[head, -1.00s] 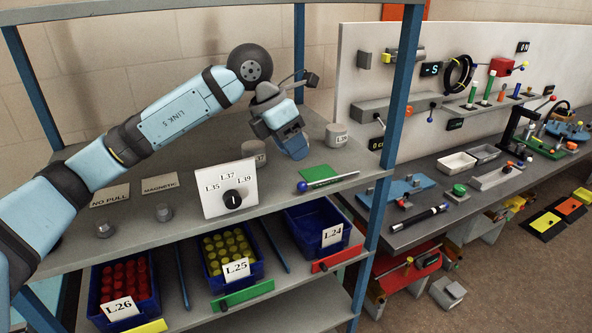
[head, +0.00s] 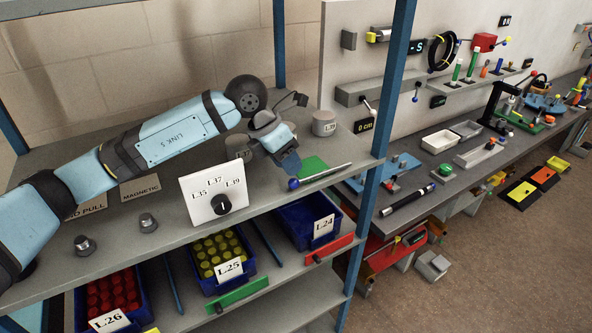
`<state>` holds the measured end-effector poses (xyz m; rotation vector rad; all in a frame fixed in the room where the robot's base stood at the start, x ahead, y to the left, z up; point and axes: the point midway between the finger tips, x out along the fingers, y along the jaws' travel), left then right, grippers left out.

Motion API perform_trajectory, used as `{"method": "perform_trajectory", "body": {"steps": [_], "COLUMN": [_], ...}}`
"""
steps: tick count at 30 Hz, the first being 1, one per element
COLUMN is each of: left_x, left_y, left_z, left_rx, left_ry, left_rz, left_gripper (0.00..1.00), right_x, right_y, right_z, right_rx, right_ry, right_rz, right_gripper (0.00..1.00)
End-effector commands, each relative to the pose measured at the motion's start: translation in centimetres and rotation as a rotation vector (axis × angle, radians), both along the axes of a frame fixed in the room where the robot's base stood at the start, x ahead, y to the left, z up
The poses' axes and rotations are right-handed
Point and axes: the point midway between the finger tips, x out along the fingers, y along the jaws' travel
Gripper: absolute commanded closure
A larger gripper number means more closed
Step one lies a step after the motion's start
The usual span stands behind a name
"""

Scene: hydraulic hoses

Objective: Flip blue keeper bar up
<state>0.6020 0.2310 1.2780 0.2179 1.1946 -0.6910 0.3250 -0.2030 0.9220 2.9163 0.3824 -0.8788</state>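A thin grey bar with a blue ball end (head: 293,184) lies low along the front edge of the upper shelf, in front of a green patch (head: 313,166). It is the likeliest match for the blue keeper bar, though I cannot be sure. My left gripper (head: 291,165) points down just behind and above the blue ball, and seems apart from it. Its fingers are dark blue and close together in this view; whether they are open or shut is unclear. Nothing shows in them. My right gripper is not in view.
A white dial card (head: 205,200) stands left of the blue ball. Grey cylinders (head: 324,124) stand behind. A blue shelf post (head: 376,150) rises to the right. Bins (head: 310,222) sit on the shelf below, with red (head: 329,249) and green (head: 237,294) bars at their fronts.

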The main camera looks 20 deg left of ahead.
Motion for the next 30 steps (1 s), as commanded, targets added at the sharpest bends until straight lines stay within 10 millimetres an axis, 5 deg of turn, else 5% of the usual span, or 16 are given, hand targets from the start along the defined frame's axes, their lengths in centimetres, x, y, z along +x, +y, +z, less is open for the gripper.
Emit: {"method": "perform_trajectory", "body": {"steps": [9, 20, 25, 30], "left_x": [0.8, 0.9, 0.9, 1.0], "left_y": [-1.7, -1.9, -1.9, -1.9], "left_z": [-3.9, -4.5, -4.4, -4.4], "left_rx": [0.000, 0.000, 0.000, 0.000], "left_ry": [0.002, 0.000, 0.000, 0.000], "left_rz": [-0.002, -0.001, 0.000, -0.001], "left_gripper": [0.64, 0.64, 1.00, 1.00], "right_x": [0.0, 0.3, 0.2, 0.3], "right_y": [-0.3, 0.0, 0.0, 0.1], "right_z": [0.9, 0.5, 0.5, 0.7], "right_rx": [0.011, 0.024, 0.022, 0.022], "right_ry": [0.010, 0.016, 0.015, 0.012], "right_rz": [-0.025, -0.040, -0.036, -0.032], "right_gripper": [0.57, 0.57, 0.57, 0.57]}}
